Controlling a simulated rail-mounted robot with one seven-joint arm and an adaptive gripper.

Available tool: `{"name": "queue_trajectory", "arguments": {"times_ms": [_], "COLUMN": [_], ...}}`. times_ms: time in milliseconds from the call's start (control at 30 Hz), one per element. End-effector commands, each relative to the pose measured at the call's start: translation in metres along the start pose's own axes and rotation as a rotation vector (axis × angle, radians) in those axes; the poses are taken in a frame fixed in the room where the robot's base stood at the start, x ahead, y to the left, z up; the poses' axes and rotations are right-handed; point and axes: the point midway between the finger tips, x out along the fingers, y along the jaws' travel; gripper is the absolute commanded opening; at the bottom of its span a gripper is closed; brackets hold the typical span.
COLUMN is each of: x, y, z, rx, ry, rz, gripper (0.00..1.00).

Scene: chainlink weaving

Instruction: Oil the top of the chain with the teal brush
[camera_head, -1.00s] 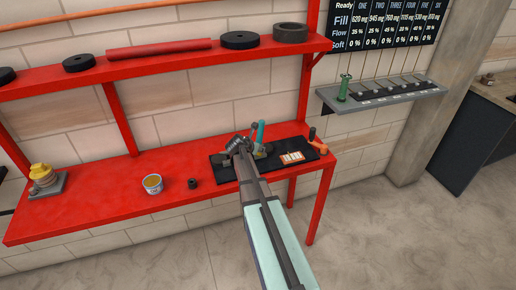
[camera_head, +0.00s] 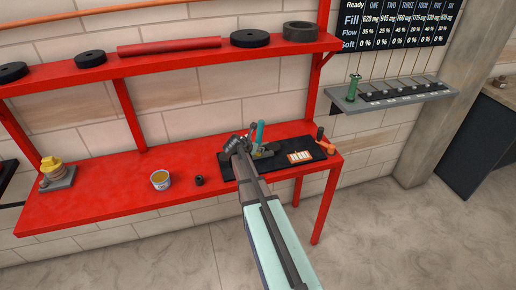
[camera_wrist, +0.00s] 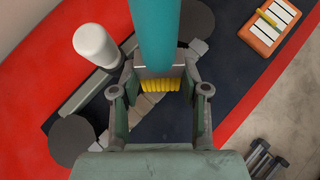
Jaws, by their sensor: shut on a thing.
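The teal brush (camera_wrist: 156,30) is upright in my gripper (camera_wrist: 160,92), with its grey collar and yellow bristles (camera_wrist: 158,85) between the two fingers. The gripper is shut on it. The brush handle also shows in the head view (camera_head: 259,131), beside my gripper (camera_head: 240,146). The chain (camera_wrist: 92,91) is a row of grey links running diagonally over a dark mat (camera_wrist: 232,92). The bristles are over its middle, which the brush and fingers partly hide. I cannot tell whether they touch it.
Dark round discs (camera_wrist: 75,140) lie near the chain's ends, and a white-topped post (camera_wrist: 95,44) stands beside it. A cup (camera_head: 160,179) and a small black part (camera_head: 199,181) stand on the red bench (camera_head: 105,197). A red shelf (camera_head: 185,60) hangs above.

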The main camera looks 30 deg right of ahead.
Motion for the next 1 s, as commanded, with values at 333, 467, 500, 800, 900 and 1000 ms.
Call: {"name": "queue_trajectory", "arguments": {"times_ms": [333,467,500,800,900,1000], "x": [-0.008,-0.012,-0.013,-0.018,-0.021,-0.022], "y": [0.011,0.015,0.016,0.024,0.028,0.030], "z": [-0.007,-0.009,-0.009,-0.014,-0.018,-0.020], "rx": [0.000,-0.001,-0.001,0.000,0.000,0.000], "ry": [0.001,0.001,0.001,0.001,0.001,0.001], "rz": [0.001,0.001,0.001,0.000,0.001,0.001], "gripper": [0.10,0.10,0.10,0.10,0.10,0.10]}}
